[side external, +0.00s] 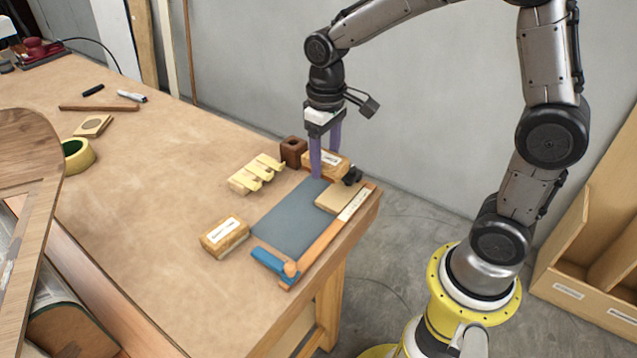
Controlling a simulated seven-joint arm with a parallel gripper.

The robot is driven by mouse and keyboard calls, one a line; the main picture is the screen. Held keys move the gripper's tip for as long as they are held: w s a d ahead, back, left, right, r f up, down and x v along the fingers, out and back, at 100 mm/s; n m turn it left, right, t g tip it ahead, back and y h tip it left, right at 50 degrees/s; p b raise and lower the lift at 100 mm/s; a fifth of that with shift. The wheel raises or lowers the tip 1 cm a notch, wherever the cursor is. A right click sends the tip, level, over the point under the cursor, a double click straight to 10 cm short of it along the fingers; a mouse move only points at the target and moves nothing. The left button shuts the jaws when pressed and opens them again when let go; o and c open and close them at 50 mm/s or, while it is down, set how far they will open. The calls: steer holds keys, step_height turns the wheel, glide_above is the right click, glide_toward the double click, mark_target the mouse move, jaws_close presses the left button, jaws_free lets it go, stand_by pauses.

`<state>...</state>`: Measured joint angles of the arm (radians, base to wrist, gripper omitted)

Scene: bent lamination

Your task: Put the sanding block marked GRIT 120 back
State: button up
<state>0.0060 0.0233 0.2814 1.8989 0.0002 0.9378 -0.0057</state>
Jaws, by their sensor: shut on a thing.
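A second wooden sanding block (225,238) with a white label lies on the workbench (150,225), left of the mat's near end. Both labels are too small to read, so I cannot tell which block is GRIT 120.
A dark brown hollow block (293,152) and a pale notched wooden piece (257,174) stand near my gripper. The bench's left middle is clear.

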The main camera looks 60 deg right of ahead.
steer(key=shift+r+m, duration=0.1)
steer(key=shift+m, duration=0.2)
steer(key=shift+w+a+r+m, duration=0.65)
steer(key=shift+w+r, duration=0.1)
steer(key=shift+r, duration=0.15)
steer(key=w+a+r, duration=0.2)
steer(key=a, duration=0.3)
steer(key=n, duration=0.2)
glide_above(191, 226)
steer(key=s, duration=0.1)
steer(key=f, duration=0.8)
steer(key=shift+d, duration=0.25)
steer(key=shift+w+a+f, duration=0.2)
steer(key=shift+w+f, duration=0.2)
steer(key=shift+f, duration=0.1)
steer(key=shift+w+f, duration=0.1)
steer(key=shift+f, duration=1.55)
